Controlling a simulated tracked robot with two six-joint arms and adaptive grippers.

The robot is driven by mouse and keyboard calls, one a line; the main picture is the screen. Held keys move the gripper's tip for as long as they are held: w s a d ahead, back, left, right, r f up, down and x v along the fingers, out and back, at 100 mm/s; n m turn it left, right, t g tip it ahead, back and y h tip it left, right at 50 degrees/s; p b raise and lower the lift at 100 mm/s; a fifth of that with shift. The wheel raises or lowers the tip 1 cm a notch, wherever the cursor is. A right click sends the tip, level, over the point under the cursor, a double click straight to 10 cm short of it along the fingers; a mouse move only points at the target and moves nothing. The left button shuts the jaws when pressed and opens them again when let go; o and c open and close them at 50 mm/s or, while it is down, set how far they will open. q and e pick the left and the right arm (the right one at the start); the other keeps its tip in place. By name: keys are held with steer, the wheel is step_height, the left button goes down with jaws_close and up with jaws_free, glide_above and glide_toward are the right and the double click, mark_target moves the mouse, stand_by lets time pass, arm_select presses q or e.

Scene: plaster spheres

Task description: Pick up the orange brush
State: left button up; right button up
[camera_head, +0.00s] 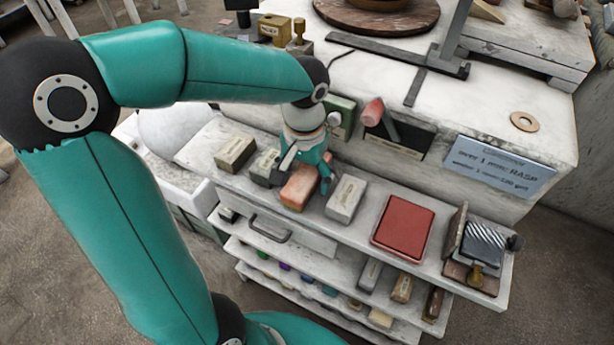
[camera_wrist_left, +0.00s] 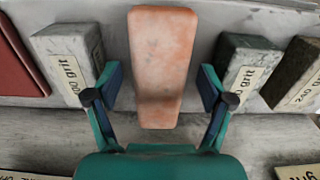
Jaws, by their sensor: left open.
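The orange brush (camera_head: 299,188) is a worn, block-shaped orange piece lying on the upper shelf of the white unit. It also shows in the left wrist view (camera_wrist_left: 163,62), top centre, its long side pointing away from me. My left gripper (camera_head: 306,172) is open and empty above it. In the left wrist view its teal and blue fingers (camera_wrist_left: 160,82) stand on either side of the brush, with gaps to it. No bristles show. My right gripper is in neither view.
Grit blocks flank the brush closely: a pale one (camera_head: 346,198) to the right and a dark one (camera_head: 264,167) to the left. A red tray-like block (camera_head: 403,226) lies further right. A raised white worktop (camera_head: 480,105) stands behind the shelf.

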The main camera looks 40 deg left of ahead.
arm_select(q)
steer(key=c, duration=1.3)
